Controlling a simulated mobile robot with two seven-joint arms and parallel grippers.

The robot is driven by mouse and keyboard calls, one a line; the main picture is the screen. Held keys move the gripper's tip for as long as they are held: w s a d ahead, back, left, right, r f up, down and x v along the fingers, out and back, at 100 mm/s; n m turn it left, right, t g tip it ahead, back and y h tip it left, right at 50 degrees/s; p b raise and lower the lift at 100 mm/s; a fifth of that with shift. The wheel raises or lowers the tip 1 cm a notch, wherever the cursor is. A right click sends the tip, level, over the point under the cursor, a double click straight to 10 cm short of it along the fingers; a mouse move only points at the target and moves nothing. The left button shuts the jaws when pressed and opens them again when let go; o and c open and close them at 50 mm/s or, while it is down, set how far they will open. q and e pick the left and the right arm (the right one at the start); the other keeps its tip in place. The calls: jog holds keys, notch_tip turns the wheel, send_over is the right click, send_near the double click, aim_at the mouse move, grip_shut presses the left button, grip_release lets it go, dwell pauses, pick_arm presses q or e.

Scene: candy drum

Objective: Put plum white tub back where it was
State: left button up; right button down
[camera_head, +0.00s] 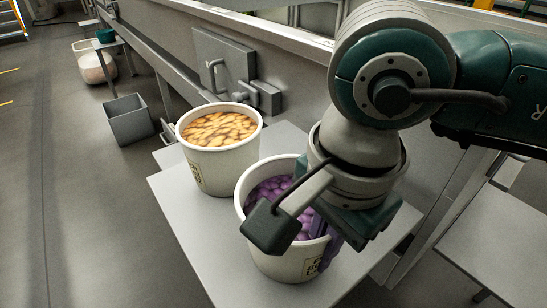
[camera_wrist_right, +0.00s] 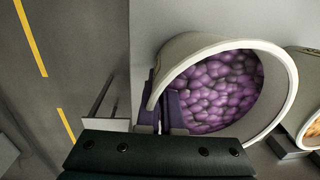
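The plum white tub (camera_head: 283,262), full of purple candies, appears upright at the front of the grey table; whether its base touches the table I cannot tell. My right gripper (camera_head: 326,232) reaches down from above at the tub's right side, with its fingers at the rim. In the right wrist view, the tub's rim (camera_wrist_right: 283,62) runs to the fingers (camera_wrist_right: 161,106), one inside the tub and one outside; they look closed on the wall. The gripper body hides part of the tub. My left gripper is not in view.
A white tub of orange-yellow candies (camera_head: 205,174) stands just behind and left on the same table (camera_head: 185,235). A grey bin (camera_head: 130,122) sits on the floor farther back. A metal wall ledge with a grey box (camera_head: 224,62) runs along the right. The table's left front is clear.

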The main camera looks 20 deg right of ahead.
jog(key=c, duration=1.1)
grip_release()
jog(key=shift+r+p, duration=0.25)
jog(key=shift+p, duration=0.1)
jog(key=r, duration=0.4)
jog(key=r+p, duration=0.1)
jog(key=r, duration=0.6)
jog(key=shift+s+d+r, duration=0.15)
jog(key=shift+s+r, duration=0.25)
